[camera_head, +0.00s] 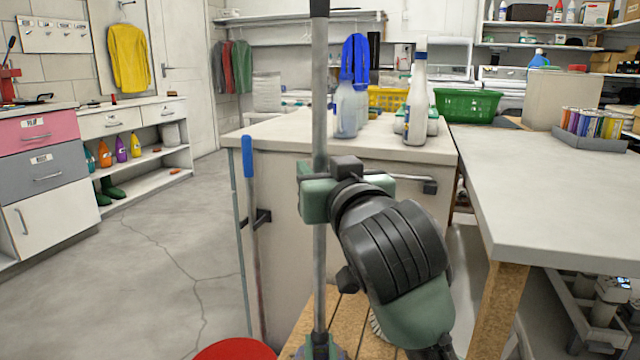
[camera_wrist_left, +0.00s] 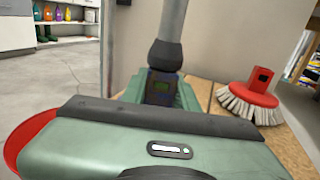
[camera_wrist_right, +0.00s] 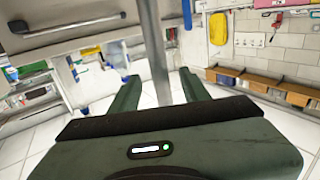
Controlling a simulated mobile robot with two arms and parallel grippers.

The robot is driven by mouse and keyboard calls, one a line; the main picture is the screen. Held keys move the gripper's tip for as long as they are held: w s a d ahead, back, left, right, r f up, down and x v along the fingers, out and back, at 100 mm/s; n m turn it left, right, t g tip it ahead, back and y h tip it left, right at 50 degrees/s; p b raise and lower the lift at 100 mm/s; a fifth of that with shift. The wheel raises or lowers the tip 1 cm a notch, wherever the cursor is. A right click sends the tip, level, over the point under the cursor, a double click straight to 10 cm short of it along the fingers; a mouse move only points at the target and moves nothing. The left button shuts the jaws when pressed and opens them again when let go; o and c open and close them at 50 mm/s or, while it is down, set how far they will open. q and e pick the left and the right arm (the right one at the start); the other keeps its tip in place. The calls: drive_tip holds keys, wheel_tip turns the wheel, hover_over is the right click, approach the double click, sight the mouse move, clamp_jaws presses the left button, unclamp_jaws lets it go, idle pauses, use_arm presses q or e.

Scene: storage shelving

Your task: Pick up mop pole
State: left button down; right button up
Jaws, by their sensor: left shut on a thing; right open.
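The mop pole, a long grey pole (camera_head: 320,120) with a dark top end, stands upright in the middle of the head view. My right gripper (camera_head: 319,190) is the upper one. Its open fingers lie on either side of the pole, which also shows between them in the right wrist view (camera_wrist_right: 155,50). My left gripper (camera_head: 320,345) is low on the pole and shut on it. In the left wrist view its jaws (camera_wrist_left: 162,92) close around the pole near its dark sleeve (camera_wrist_left: 165,55). The pole's bottom end is hidden.
A blue-handled pole (camera_head: 248,158) stands left against the cabinet (camera_head: 285,250). A red bucket (camera_head: 235,350) is at the bottom. A red-and-white brush (camera_wrist_left: 252,100) lies on a wooden surface. A white spray bottle (camera_head: 416,110) stands on the cabinet top. Floor at left is clear.

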drive_tip(key=shift+x, duration=2.75)
clamp_jaws()
